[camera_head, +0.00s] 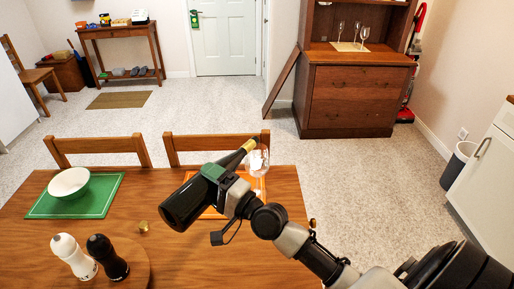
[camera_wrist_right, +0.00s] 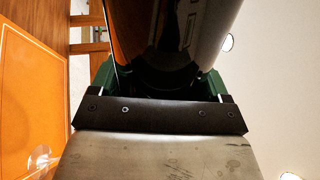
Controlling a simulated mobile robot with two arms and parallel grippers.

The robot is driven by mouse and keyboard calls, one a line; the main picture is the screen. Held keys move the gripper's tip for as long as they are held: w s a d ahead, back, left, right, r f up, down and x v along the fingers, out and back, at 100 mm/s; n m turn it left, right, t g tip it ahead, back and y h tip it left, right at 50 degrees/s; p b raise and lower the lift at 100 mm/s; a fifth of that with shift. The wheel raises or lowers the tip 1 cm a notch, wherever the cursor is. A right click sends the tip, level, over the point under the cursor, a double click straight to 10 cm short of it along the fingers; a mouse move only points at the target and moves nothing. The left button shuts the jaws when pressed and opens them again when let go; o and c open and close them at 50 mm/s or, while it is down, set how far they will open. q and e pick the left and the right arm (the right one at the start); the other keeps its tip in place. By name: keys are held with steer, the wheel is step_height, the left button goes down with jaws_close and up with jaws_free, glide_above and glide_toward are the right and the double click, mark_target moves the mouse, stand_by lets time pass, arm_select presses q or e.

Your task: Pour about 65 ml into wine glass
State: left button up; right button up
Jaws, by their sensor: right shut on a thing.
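My right gripper (camera_head: 213,172) is shut around a dark wine bottle (camera_head: 186,204). The bottle is tilted, with its base low at the left and its gold neck (camera_head: 249,145) up at the right. The wine glass (camera_head: 258,160) stands on the table behind the neck, over an orange placemat (camera_head: 262,186); the mouth is near the glass bowl. I cannot tell whether any wine is flowing or in the glass. In the right wrist view the bottle (camera_wrist_right: 170,35) fills the top between the jaws, and the orange placemat (camera_wrist_right: 30,80) shows at left. My left gripper is not in view.
A white bowl (camera_head: 69,183) sits on a green placemat (camera_head: 105,193) at the left. White (camera_head: 73,255) and black (camera_head: 106,258) mills stand on a round wooden board. A small gold object (camera_head: 143,226) lies nearby. Two chairs line the far edge. Several glasses stand on the hutch (camera_head: 360,95).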

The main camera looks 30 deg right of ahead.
steer(key=shift+r, duration=0.4)
steer(key=shift+s+a+p, duration=0.3)
steer(key=shift+a+p, duration=0.05)
steer(key=shift+a, duration=0.7)
steer(key=shift+r+m, duration=0.1)
steer(key=shift+m, duration=0.2)
stand_by(0.8)
step_height(320, 180, down, 11)
steer(key=n+g+y+b, duration=0.1)
steer(key=n+b, duration=0.6)
steer(key=b, duration=0.7)
steer(key=shift+w+d, duration=0.15)
steer(key=shift+d, duration=0.2)
